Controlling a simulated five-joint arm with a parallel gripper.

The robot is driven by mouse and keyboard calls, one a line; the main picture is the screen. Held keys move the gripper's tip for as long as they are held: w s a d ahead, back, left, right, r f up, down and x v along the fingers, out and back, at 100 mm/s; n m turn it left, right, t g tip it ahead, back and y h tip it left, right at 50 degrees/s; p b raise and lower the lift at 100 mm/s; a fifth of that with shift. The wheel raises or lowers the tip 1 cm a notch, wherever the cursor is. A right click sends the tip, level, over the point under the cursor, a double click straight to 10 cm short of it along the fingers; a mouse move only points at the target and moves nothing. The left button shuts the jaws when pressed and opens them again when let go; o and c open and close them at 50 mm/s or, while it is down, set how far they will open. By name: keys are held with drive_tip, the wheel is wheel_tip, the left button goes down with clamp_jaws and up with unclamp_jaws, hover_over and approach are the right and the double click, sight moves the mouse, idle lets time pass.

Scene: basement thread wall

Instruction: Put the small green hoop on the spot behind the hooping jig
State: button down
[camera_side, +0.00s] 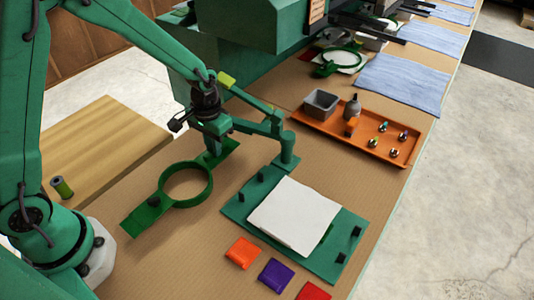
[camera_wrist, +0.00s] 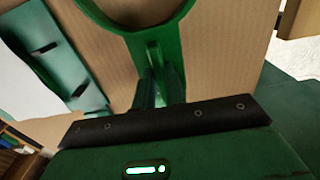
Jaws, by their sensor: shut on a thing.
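The small green hoop (camera_side: 187,183) is an open ring with a flat bracket toward the lower left and a tab toward the upper right. My gripper (camera_side: 217,146) is shut on that tab. In the wrist view my gripper (camera_wrist: 154,85) grips the green stem, with the hoop (camera_wrist: 186,18) beyond it, cut by the top edge. I cannot tell whether the hoop touches the bench. The hooping jig (camera_side: 238,207) is a green plate with black pegs and a white cloth (camera_side: 294,214), right of the hoop; it also shows in the wrist view (camera_wrist: 72,72). No marked spot shows.
An orange tray (camera_side: 340,142) holds a grey box, a bottle and several small items. Orange, purple and red packets (camera_side: 276,275) lie in front of the jig. A green machine (camera_side: 245,30) stands behind, with another hoop (camera_side: 338,62) near it. Tan bench around the hoop is clear.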

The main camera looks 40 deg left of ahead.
drive_tip(key=shift+f, duration=0.15)
drive_tip(key=c, duration=1.5)
unclamp_jaws()
drive_tip(key=shift+o, duration=0.2)
wheel_tip(320, 180, up, 12)
drive_tip(key=shift+r, duration=0.2)
